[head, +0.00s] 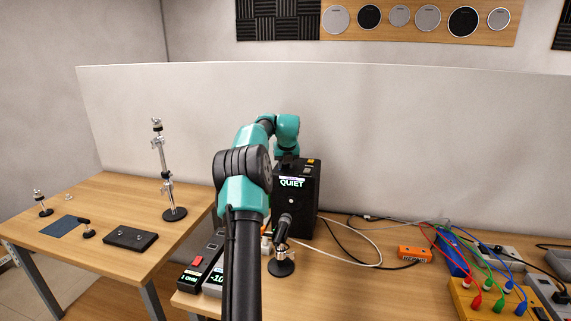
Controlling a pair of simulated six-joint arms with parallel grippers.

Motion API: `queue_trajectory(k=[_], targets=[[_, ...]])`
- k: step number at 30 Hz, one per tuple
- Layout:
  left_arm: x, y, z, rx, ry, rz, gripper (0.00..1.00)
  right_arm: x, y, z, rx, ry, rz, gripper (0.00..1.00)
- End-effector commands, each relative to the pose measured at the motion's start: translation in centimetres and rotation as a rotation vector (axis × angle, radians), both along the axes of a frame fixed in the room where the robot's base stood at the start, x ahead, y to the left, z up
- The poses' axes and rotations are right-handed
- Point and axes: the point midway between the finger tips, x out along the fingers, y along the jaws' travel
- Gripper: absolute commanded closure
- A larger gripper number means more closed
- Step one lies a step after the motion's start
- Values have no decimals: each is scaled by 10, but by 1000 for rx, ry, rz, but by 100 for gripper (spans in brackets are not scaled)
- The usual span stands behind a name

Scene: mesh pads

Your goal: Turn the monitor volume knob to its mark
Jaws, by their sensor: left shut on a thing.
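The monitor (308,205) is a black box on the right-hand table with a lit label reading QUIET on its front. My left arm comes up through the middle of the view and bends down over the monitor's top. My left gripper (287,159) is at the rear left of that top, small and dark against it. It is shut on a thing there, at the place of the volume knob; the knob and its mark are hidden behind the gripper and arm. My right gripper is not in view.
A small microphone stand (281,264) stands in front of the monitor. An orange box (414,254), cables and a yellow patch box (470,303) lie to the right. Labelled boxes (194,276) sit left of my arm. A tall chrome stand (163,170) is on the left table.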

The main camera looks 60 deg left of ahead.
Motion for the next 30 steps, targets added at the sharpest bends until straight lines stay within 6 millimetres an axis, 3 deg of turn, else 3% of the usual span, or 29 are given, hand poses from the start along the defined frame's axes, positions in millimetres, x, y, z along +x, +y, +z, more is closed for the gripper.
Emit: queue_trajectory(k=[11, 12, 19, 30], targets=[[0, 0, 1, 3, -1, -23, 90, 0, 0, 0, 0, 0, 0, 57], [0, 0, 1, 3, -2, -22, 63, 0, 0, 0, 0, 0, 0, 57], [0, 0, 0, 2, -1, -22, 41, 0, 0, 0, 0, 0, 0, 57], [-1, -2, 5, 2, -1, -22, 41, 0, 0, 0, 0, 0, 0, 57]])
